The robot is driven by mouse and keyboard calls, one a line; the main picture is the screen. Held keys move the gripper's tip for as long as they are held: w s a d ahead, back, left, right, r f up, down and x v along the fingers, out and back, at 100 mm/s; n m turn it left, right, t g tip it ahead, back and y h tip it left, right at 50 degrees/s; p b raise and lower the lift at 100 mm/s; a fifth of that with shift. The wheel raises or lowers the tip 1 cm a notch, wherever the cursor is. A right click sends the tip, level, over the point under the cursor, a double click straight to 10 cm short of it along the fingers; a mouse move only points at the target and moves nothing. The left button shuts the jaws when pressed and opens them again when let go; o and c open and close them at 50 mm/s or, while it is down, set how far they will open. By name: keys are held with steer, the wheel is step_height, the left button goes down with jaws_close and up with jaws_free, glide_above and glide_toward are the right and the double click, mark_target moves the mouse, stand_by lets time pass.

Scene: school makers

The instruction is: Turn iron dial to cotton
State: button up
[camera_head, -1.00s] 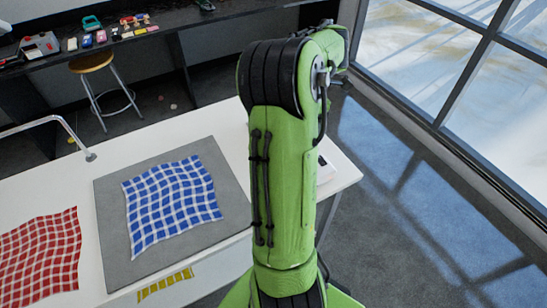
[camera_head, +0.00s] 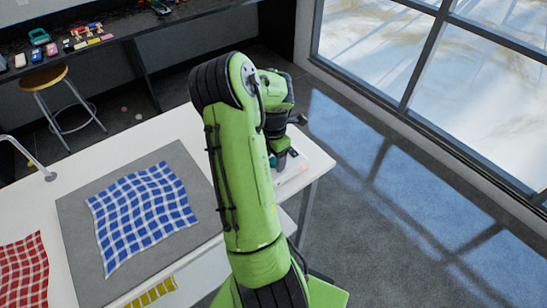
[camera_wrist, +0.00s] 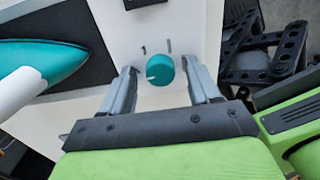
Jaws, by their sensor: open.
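The teal round dial (camera_wrist: 160,71) shows in the wrist view with a pale pointer mark on its left side. It sits on a white panel (camera_wrist: 180,22) with small dark marks above the dial. My gripper (camera_wrist: 159,66) is open, with one finger on each side of the dial. I cannot tell whether either finger touches it. The iron (camera_wrist: 45,62), teal with a white part, lies at the left of the wrist view over a dark surface. In the head view my arm hides most of the white unit (camera_head: 303,172) at the table's right end.
The white table (camera_head: 185,125) carries a grey mat (camera_head: 80,235), a blue checked cloth (camera_head: 145,210) and a red checked cloth (camera_head: 22,272). A stool (camera_head: 45,78) stands by the dark back bench (camera_head: 165,25). The floor right of the table is clear up to the windows.

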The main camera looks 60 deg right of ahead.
steer(key=c, duration=1)
steer(key=shift+c, duration=0.2)
